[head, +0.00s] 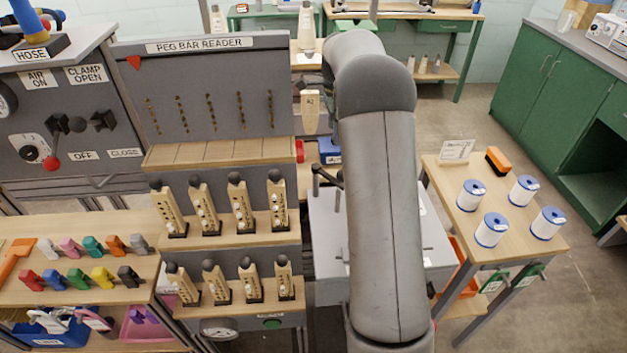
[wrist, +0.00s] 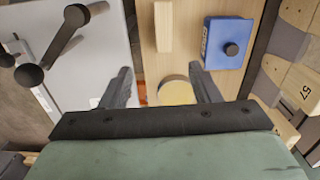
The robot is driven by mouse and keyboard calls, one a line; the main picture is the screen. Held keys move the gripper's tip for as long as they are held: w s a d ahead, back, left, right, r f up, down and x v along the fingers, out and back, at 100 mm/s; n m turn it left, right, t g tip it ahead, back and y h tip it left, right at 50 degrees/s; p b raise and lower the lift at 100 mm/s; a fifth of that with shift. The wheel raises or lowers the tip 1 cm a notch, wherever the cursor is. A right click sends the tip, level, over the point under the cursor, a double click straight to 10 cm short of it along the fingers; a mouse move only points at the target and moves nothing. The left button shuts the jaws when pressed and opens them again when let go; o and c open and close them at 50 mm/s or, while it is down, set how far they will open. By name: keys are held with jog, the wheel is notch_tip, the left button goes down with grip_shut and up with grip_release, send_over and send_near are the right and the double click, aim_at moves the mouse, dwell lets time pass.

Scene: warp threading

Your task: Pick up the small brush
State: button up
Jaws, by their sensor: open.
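An orange block with a dark underside, which looks like the small brush (head: 497,160), lies at the back of the small wooden table (head: 447,178) on the right in the head view. I cannot make it out for sure in the wrist view. My gripper (wrist: 160,80) shows in the wrist view with its two fingers apart and nothing held between them. A round tan-topped object (wrist: 177,91) shows beyond the fingers, partly hidden by the gripper body. In the head view my arm hides the gripper.
Several white spools with blue rims (head: 491,230) and a sign card (head: 457,150) share the brush's table. A blue box with a black knob (wrist: 230,45) lies right of my fingers; a grey surface with black knobbed levers (wrist: 75,45) is at left. The peg bar rack (head: 220,90) stands left of my arm.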

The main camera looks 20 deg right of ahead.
send_over(332, 173)
notch_tip(332, 173, down, 12)
jog(key=shift+f+p, duration=0.1)
jog(key=shift+p, duration=0.25)
jog(key=shift+w+a+f+p, duration=0.15)
jog(key=shift+f+p, duration=0.1)
jog(key=shift+f, duration=1.15)
jog(key=shift+s+a+f+p, duration=0.1)
jog(key=shift+f+p, duration=0.15)
jog(key=shift+f, duration=1.1)
